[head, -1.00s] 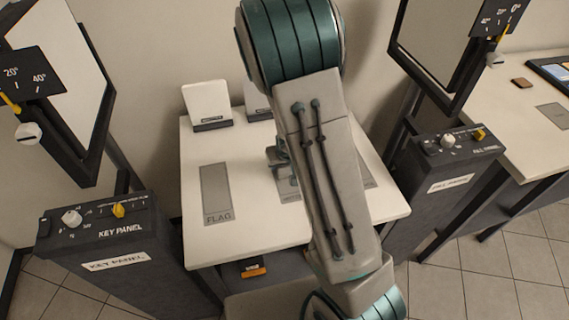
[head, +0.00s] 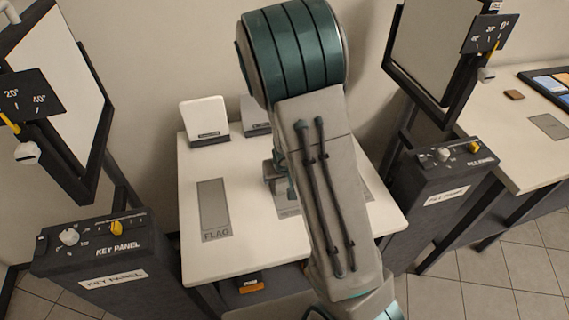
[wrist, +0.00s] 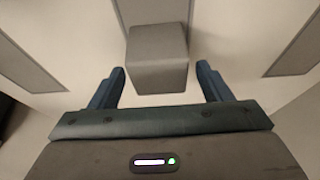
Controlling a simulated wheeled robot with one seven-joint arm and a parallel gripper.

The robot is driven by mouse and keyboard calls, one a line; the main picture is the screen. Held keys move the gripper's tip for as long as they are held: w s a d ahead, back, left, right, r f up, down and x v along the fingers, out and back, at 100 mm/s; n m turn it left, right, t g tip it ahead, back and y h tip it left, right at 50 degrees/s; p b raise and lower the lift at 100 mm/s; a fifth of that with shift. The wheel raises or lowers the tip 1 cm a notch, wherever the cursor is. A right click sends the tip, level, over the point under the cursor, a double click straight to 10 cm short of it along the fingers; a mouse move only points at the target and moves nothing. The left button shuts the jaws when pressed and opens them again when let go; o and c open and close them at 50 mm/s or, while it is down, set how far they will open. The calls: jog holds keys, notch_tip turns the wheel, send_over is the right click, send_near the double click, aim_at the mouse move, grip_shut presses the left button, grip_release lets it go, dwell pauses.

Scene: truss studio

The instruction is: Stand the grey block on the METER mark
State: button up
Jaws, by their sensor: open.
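The grey block (wrist: 157,58) stands upright in the wrist view, between the two fingers of my gripper (wrist: 160,88). The fingers are open, with a gap on each side of the block. A grey mark (wrist: 150,10) shows directly behind the block, which appears to stand on or at its end. In the head view my arm hides most of the middle mark (head: 287,207), and its label is too small to read. My gripper (head: 276,178) is partly hidden there, low over the white table. I cannot make out the block clearly in the head view.
The FLAG mark (head: 214,208) lies bare on the left of the white table (head: 250,245). Two white-backed holders (head: 206,120) stand at the back. Key panels (head: 110,245) flank the table, with another at right (head: 445,170). Framed boards rise behind them.

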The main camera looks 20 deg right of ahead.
jog(key=s+a+r+y+p, duration=0.1)
jog(key=s+a+r+p, duration=0.15)
jog(key=r, duration=0.45)
jog(key=s+a+r+n+y+p, duration=0.15)
jog(key=s+r, duration=0.25)
jog(key=r, duration=0.4)
jog(key=s+a+r+m+y+p, duration=0.1)
jog(key=s+a+r+p, duration=0.15)
jog(key=r, duration=0.45)
jog(key=s+d+r+h, duration=0.1)
jog(key=s+d+r, duration=0.2)
jog(key=s, duration=0.3)
jog(key=s+d+r+h+b, duration=0.1)
jog(key=s+d+r+h, duration=0.1)
jog(key=s+d+r, duration=0.1)
jog(key=s+r, duration=0.1)
jog(key=s, duration=0.1)
jog(key=shift+s+d+g, duration=0.3)
jog(key=shift+s+g, duration=0.05)
jog(key=shift+g, duration=0.05)
jog(key=shift+h, duration=0.25)
